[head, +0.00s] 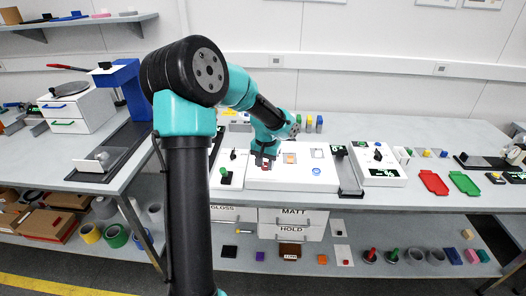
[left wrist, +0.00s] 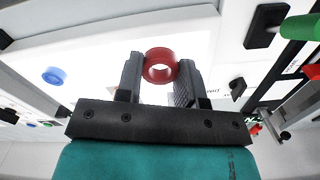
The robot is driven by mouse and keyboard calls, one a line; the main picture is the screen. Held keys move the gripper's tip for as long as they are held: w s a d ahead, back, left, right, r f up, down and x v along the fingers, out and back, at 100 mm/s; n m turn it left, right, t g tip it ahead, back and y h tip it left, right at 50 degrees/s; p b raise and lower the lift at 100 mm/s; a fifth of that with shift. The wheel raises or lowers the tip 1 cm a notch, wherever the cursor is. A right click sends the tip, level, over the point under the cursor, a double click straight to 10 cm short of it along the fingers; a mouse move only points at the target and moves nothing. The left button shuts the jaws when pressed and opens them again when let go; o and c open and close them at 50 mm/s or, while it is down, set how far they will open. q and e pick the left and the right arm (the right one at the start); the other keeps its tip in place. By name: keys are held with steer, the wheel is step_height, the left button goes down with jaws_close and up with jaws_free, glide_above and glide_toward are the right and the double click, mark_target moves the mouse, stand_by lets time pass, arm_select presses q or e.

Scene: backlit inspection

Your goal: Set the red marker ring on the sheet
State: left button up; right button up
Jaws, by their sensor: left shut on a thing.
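My left gripper (head: 264,160) is over the left part of a white panel (head: 275,182) on the bench. In the left wrist view, the gripper (left wrist: 160,78) is shut on the red marker ring (left wrist: 161,52), held between its two fingertips. A bright white surface lies beyond the ring. I cannot tell the sheet's outline from the panel, nor whether the ring touches it. My right gripper is not in view.
A white box with a black knob (head: 378,154) stands to the right, then a red tray (head: 434,183) and a green tray (head: 465,183). Drawers (head: 292,217) are below the bench top.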

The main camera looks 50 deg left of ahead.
arm_select(q)
steer(key=a+n, duration=0.1)
steer(key=w+a+n, duration=0.1)
steer(key=n, duration=0.1)
steer(key=shift+w+a, duration=0.15)
steer(key=shift+a, duration=0.05)
steer(key=w+a, duration=0.3)
steer(key=a, duration=0.1)
steer(key=w+a+f, duration=0.1)
steer(key=w+a, duration=0.6)
steer(key=shift+a+f, duration=0.2)
steer(key=shift+a, duration=0.15)
steer(key=shift+w+a, duration=0.15)
steer(key=shift+f, duration=1.8)
steer(key=shift+f, duration=0.15)
steer(key=o, duration=0.9)
